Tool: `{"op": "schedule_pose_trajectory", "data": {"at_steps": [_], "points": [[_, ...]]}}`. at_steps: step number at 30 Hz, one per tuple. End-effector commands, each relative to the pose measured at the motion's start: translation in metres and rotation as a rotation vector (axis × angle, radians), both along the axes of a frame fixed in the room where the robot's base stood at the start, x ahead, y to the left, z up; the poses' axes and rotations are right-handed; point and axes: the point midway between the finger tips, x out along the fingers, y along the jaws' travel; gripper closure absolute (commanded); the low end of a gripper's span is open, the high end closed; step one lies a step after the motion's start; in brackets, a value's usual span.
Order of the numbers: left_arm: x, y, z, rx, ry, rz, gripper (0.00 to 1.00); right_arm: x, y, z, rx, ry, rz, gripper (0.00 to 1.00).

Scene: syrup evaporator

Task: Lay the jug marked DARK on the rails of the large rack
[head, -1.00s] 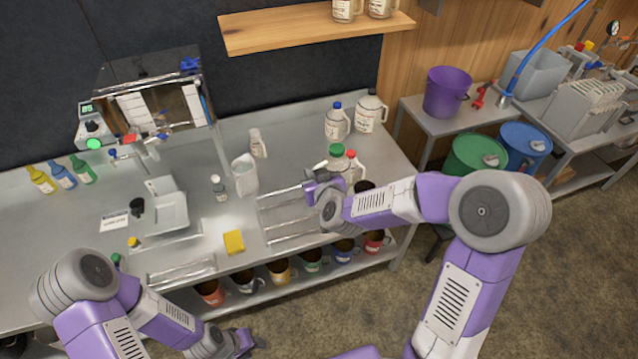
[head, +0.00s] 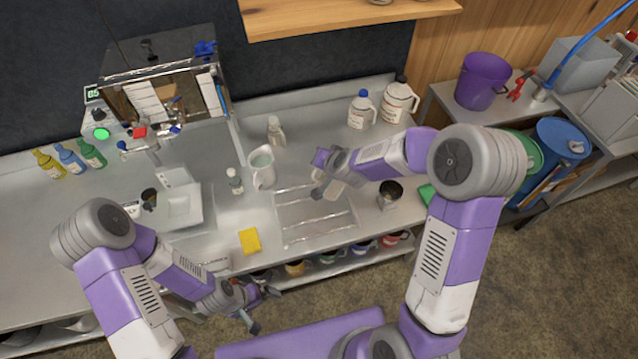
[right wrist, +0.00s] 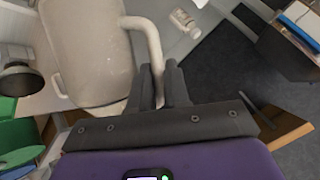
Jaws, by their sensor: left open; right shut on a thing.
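My right gripper (head: 322,178) is shut on the handle of a pale jug (head: 334,189), mostly hidden by the gripper in the head view. The right wrist view shows the pale jug (right wrist: 88,50) large, with its handle (right wrist: 150,45) running down between the fingers; no marking is readable there. The large rack (head: 313,216), with metal rails over a tray, lies on the counter just below and left of the held jug. I cannot tell whether the jug touches it. My left gripper (head: 262,309) is open and empty in front of the counter.
A yellow sponge (head: 250,241) lies left of the rack. A white pitcher (head: 261,168) and small bottles (head: 275,131) stand behind it. A dark-topped cup (head: 390,192) stands at right. A blue-capped jug (head: 361,111) and another jug (head: 398,103) stand at the back.

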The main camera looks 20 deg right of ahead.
Motion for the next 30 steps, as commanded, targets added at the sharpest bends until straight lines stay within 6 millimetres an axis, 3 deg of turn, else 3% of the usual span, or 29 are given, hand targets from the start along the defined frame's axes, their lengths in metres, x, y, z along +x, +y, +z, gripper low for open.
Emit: {"op": "schedule_pose_trajectory", "data": {"at_steps": [18,30], "points": [[0.0,0.0,0.014,0.0,-0.001,0.0,0.0,-0.021,0.012,-0.073,0.701,0.194,-0.356,1.0],[0.0,0.0,0.012,0.0,-0.001,0.0,0.0,-0.026,0.015,-0.092,0.815,0.19,-0.414,1.0]]}}
